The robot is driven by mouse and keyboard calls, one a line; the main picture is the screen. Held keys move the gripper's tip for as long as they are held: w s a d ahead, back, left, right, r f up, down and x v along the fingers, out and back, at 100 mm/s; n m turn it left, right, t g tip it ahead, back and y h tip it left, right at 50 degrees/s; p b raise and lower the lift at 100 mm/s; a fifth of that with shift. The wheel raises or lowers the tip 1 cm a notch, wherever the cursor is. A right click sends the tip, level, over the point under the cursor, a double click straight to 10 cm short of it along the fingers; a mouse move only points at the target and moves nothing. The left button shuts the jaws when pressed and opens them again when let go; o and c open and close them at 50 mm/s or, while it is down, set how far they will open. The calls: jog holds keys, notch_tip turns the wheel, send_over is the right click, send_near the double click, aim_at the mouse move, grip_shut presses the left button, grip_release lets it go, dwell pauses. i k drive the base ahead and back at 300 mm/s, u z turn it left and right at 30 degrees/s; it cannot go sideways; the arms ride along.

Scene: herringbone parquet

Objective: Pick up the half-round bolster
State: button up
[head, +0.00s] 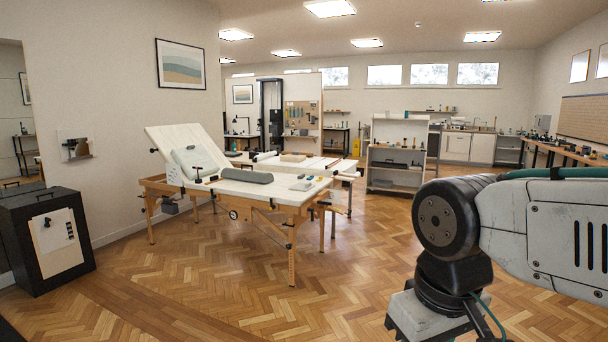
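A dark grey half-round bolster (246,175) lies on the white top of a wooden-legged treatment table (270,193), left of the middle in the head view. The table stands some way off across the floor. Its back section is raised at the left, with a pale cushion (197,162) against it. My arm fills the lower right of the head view. My gripper is outside the picture, so its fingers cannot be seen.
A small dark object (198,174) and some small items (303,184) share the table top. A black cabinet (43,242) stands at the left. Open parquet (215,275) lies in front of the table. A grey shelf unit (397,160) stands farther back.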

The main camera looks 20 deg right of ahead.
aim_at(264, 177)
jog(key=u, duration=0.25)
jog(key=i, duration=1.9)
jog(key=u, duration=0.35)
jog(key=i, duration=2.25)
jog(key=z, duration=0.65)
jog(key=i, duration=2.2)
jog(key=z, duration=0.8)
jog(key=i, duration=0.35)
jog(key=z, duration=0.05)
